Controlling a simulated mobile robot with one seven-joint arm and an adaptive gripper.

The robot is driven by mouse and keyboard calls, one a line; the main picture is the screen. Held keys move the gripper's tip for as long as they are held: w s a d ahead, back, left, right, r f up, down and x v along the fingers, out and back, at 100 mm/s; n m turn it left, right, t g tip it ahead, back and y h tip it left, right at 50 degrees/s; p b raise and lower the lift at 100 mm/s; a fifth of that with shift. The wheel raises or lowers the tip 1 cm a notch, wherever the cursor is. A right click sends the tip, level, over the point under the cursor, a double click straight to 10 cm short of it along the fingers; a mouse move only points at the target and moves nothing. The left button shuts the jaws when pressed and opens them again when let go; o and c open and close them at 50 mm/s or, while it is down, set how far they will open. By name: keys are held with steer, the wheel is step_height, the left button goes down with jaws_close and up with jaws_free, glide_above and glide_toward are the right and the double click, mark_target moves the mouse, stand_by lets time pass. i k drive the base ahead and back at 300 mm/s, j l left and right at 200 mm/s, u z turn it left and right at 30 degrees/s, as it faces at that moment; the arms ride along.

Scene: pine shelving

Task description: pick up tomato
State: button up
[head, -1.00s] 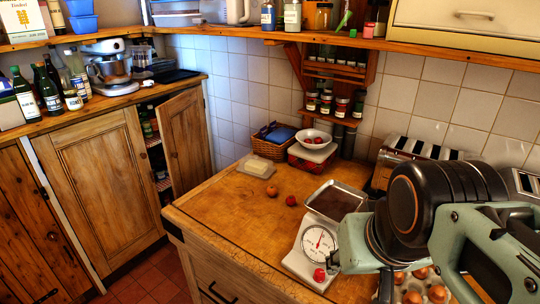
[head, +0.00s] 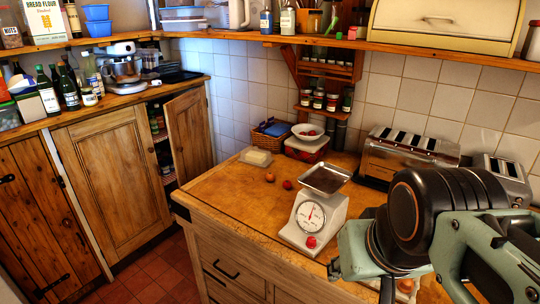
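A small round red item (head: 287,185), which looks like a tomato, lies on the wooden worktop in the head view, left of the kitchen scale. Another red round item (head: 311,242) sits at the scale's front foot. Which of the two is the tomato is not certain. An orange-brown round item (head: 270,177) lies just left of the first. My gripper (head: 361,268) is at the lower right, right of the scale and apart from the red items. Its fingers are mostly hidden by my arm, so its opening is unclear.
The white scale (head: 326,220) with a metal pan stands between my arm and the red item on the worktop. A butter dish (head: 256,157), a white bowl (head: 308,132) and a toaster (head: 407,157) stand behind. Eggs are mostly hidden by my arm. The worktop's left part is clear.

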mark_target(269, 177)
steer(key=k+z, duration=0.15)
steer(key=z, duration=0.8)
steer(key=j+z, duration=0.4)
steer(key=z, duration=0.2)
steer(key=j, duration=1.5)
steer(key=i+j, duration=0.15)
steer(key=j, duration=1.4)
steer(key=k+j+z, duration=0.2)
steer(key=j, duration=0.15)
steer(key=i+u, duration=0.15)
